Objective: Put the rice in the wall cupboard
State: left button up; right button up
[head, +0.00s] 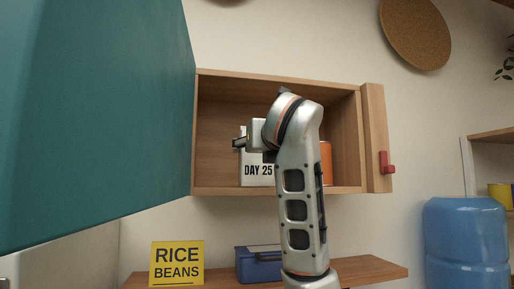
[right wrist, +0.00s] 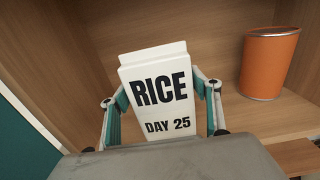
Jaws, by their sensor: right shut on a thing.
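The rice is a white box (head: 258,174) marked "DAY 25", inside the open wooden wall cupboard (head: 230,190) towards its left. In the right wrist view the rice box (right wrist: 155,68) reads "RICE" and "DAY 25". My right gripper (right wrist: 160,95) is shut on it, one finger on each side. In the head view my right arm rises in front of the cupboard and hides part of the box and the gripper. The box looks upright; whether its base touches the cupboard floor I cannot tell. My left gripper is not in view.
An orange canister (head: 326,162) stands in the cupboard's right side. The cupboard's wooden door (head: 375,125) with a red handle stands open at right. A large teal panel (head: 90,110) fills the left. Below, a shelf holds a yellow "RICE BEANS" box (head: 177,263) and a blue box (head: 257,266).

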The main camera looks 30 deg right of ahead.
jog(key=o, duration=1.6)
jog(key=shift+f, duration=0.15)
jog(key=shift+c, duration=0.2)
jog(key=shift+r, duration=0.2)
pick_arm(q)
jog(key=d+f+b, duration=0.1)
jog(key=b, duration=0.1)
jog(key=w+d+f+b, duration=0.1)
jog(key=b, duration=0.1)
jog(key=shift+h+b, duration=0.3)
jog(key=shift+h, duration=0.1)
pick_arm(e)
jog(key=v, duration=1.2)
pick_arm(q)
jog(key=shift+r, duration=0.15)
pick_arm(e)
jog(key=shift+f, duration=0.1)
